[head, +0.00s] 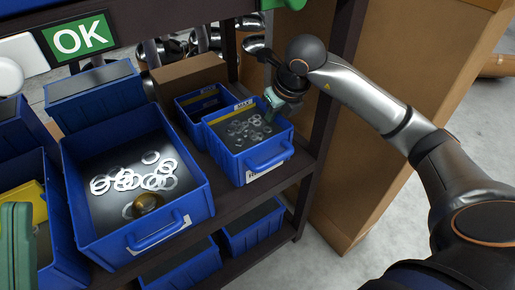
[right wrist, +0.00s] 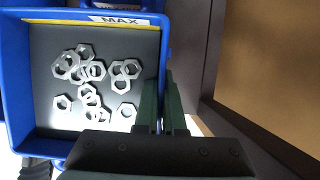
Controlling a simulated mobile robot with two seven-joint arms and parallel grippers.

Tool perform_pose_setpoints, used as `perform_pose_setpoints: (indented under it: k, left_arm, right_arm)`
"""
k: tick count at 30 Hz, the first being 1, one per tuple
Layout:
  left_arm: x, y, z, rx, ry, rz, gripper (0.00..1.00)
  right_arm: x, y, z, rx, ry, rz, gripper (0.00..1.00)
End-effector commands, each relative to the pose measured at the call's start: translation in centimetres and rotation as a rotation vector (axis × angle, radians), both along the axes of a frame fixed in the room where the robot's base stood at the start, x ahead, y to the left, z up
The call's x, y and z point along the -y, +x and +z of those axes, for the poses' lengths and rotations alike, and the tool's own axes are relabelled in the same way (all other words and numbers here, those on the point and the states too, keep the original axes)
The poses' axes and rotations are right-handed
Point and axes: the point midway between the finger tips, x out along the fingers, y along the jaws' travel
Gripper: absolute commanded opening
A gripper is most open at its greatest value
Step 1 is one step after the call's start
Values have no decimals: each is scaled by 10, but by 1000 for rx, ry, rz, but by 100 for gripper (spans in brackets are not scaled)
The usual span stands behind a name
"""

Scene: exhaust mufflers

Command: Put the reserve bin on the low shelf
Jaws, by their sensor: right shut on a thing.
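A small blue bin of metal nuts (head: 241,152) with a MAX label sits on the rack's upper shelf, at its right end. It fills the left of the right wrist view (right wrist: 12,80). My right gripper (head: 273,98) is shut on this bin's right wall; its dark green fingers (right wrist: 160,112) straddle the rim. No label calls a bin the reserve. The low shelf (head: 280,238) lies below and holds blue bins. A green part at the lower left edge, apparently my left gripper (head: 15,245), is cut off; its jaws cannot be made out.
Another small blue bin (head: 186,112) stands right behind the held one. A large blue bin of rings (head: 195,205) stands to its left. A dark rack post (head: 335,90) and a tall cardboard box (head: 405,45) stand to the right. Floor at the lower right is clear.

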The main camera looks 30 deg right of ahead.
Motion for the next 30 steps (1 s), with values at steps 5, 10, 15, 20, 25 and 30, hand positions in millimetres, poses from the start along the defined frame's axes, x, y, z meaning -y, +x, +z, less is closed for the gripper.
perform_pose_setpoints:
  k: [5,10,15,20,25,30]
  left_arm:
    - [2,0,-14,-2,10,3,0]
    - [2,1,-20,-5,14,5,0]
    - [4,1,-32,-7,24,10,0]
    - [4,2,-31,-8,28,11,0]
    - [4,2,-33,-9,27,11,0]
    - [4,1,-33,-8,28,11,0]
  right_arm:
    - [0,0,-28,2,2,2,0]
    - [0,0,-41,0,1,3,0]
    - [0,0,-66,0,1,3,0]
    - [0,0,-66,3,1,3,0]
    - [0,0,-68,2,1,3,0]
    - [0,0,-68,1,1,3,21]
